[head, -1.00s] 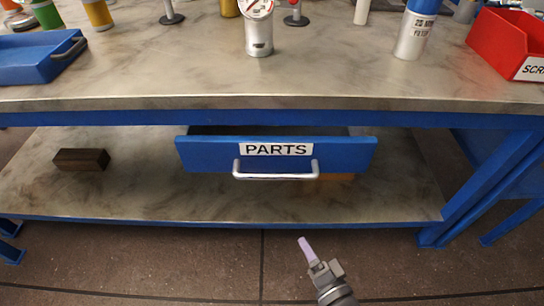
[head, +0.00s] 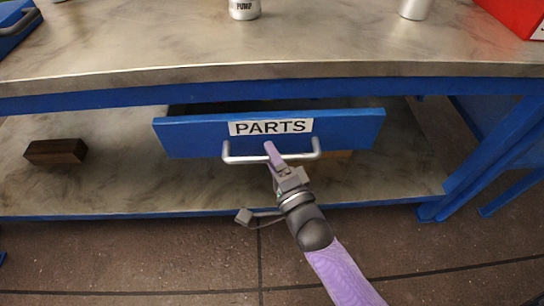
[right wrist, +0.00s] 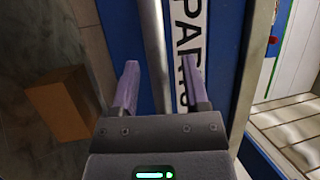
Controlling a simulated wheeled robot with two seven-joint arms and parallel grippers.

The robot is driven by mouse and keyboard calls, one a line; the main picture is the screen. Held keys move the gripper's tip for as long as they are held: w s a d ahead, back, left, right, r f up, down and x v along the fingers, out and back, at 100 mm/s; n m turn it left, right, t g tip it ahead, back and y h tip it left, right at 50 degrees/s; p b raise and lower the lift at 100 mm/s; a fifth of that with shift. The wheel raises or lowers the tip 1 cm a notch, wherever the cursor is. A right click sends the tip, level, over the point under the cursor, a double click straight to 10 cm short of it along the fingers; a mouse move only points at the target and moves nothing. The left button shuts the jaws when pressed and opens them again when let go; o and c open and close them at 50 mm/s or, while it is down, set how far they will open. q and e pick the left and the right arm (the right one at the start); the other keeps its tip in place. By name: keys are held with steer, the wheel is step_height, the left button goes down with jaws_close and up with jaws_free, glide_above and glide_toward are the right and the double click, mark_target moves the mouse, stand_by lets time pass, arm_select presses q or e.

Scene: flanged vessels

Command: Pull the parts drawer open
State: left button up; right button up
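The blue parts drawer (head: 190,138) hangs under the workbench top, labelled PARTS. It stands partly out, with a dark gap behind its front's top edge. Its silver bar handle (head: 240,159) runs across the lower front. My right gripper (head: 271,152) is at the handle's middle in the head view. In the right wrist view, the handle bar (right wrist: 153,42) passes between the two purple fingers, one on each side. The fingers (right wrist: 160,80) are spread, with visible gaps to the bar. My left gripper is in neither view.
The workbench top (head: 330,40) overhangs the drawer. A dark brown block (head: 56,151) lies on the lower shelf (head: 110,185) at left. An orange-brown block (right wrist: 65,103) lies below the drawer. Blue legs stand at right; the floor in front is clear.

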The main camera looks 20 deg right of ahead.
steer(key=c, duration=0.7)
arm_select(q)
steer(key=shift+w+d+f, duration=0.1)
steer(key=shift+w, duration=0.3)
arm_select(e)
jaws_close()
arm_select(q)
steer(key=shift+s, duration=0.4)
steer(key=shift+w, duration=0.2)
